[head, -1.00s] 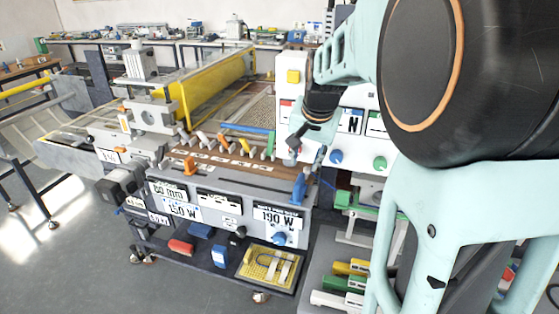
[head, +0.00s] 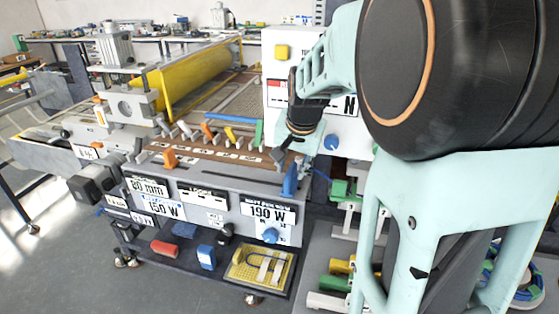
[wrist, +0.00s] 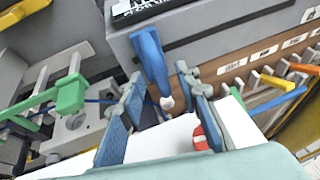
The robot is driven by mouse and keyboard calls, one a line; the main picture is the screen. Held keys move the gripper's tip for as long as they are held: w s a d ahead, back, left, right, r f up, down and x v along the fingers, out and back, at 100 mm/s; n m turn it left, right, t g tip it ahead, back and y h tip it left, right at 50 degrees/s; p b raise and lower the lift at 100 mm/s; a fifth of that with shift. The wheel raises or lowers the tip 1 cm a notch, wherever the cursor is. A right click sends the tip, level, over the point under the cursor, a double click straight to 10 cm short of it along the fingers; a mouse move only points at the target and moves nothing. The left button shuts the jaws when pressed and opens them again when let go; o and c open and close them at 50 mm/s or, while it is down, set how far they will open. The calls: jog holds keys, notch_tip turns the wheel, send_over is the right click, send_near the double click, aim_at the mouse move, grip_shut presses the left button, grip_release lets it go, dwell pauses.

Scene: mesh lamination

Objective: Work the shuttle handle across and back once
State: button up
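A blue upright handle (head: 290,180) stands at the right end of the machine's front ledge. No readable label shows which one is the shuttle handle. My gripper (head: 284,154) is just above and behind the blue handle in the head view. In the wrist view my gripper (wrist: 160,86) is open, with its two blue-padded fingers apart. The blue handle (wrist: 150,60) shows at the gap between the fingertips, its pale lower end near them. I cannot tell whether they touch; nothing is gripped.
A row of coloured levers (head: 208,130) lies behind the ledge, before the yellow roller guard (head: 195,75). A white control panel (head: 282,75) stands close behind my arm. A green clamp-like part (wrist: 70,95) is left of my fingers in the wrist view.

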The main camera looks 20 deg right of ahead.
jog(key=shift+c, duration=0.4)
grip_shut()
jog(key=shift+a, duration=0.1)
jog(key=w+a, duration=0.4)
jog(key=a, duration=0.2)
jog(key=w+a, duration=0.5)
jog(key=a, duration=0.2)
jog(key=w+a+p, duration=0.1)
jog(key=w+a, duration=0.3)
jog(key=a, duration=0.3)
jog(key=shift+w+a, duration=0.2)
jog(key=shift+w, duration=0.2)
jog(key=shift+a+r, duration=0.1)
jog(key=shift+r, duration=0.05)
jog(key=shift+o, duration=0.4)
grip_release()
jog(key=shift+w+a, duration=0.1)
jog(key=shift+w, duration=0.05)
